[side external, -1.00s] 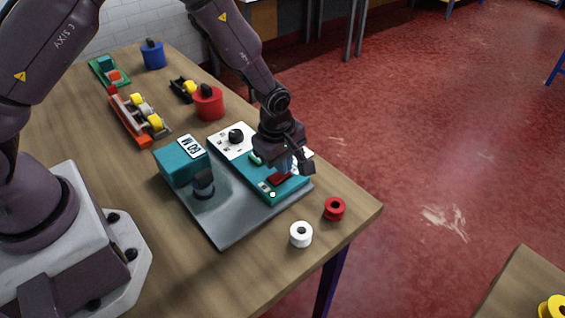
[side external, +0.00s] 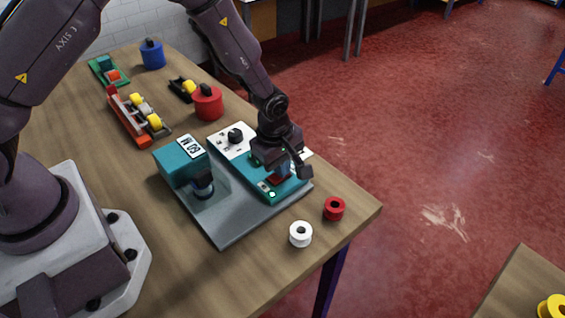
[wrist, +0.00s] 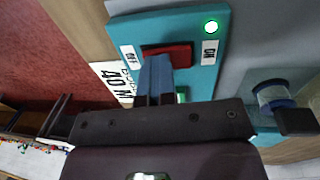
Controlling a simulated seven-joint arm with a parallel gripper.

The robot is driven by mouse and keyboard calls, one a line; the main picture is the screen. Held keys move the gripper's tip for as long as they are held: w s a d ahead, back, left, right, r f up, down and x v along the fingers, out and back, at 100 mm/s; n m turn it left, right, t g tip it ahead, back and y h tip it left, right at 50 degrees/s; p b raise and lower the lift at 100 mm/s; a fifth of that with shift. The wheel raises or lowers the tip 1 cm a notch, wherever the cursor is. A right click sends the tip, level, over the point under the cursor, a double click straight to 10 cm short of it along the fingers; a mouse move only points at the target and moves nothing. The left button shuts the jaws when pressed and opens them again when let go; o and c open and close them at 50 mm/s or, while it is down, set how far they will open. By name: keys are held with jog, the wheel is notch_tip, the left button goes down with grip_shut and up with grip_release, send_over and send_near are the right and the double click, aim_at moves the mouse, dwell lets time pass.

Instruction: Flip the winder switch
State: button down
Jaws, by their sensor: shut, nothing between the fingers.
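The winder's teal switch panel (side external: 268,189) is on a grey base plate. In the wrist view, a red rocker switch (wrist: 181,55) sits on this panel (wrist: 160,24), between an OFF label (wrist: 130,57) at left and an ON label (wrist: 209,52) at right. A lamp (wrist: 211,26) beside ON glows green; it also shows in the side view (side external: 272,194). My gripper (wrist: 155,60) is shut and empty, its blue fingertips over the left and middle part of the rocker. They hide part of it; I cannot tell whether they touch or press it.
A white spool (side external: 300,234) and a red spool (side external: 334,208) are near the table edge. Red and blue canisters and coloured fixtures stand further back.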

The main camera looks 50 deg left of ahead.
aim_at(275, 175)
jog(key=shift+s+r, duration=0.1)
jog(key=shift+s, duration=0.4)
notch_tip(275, 175, up, 14)
jog(key=s, duration=0.1)
jog(key=shift+s, duration=0.35)
jog(key=shift+w+a, duration=0.2)
jog(key=shift+w, duration=0.55)
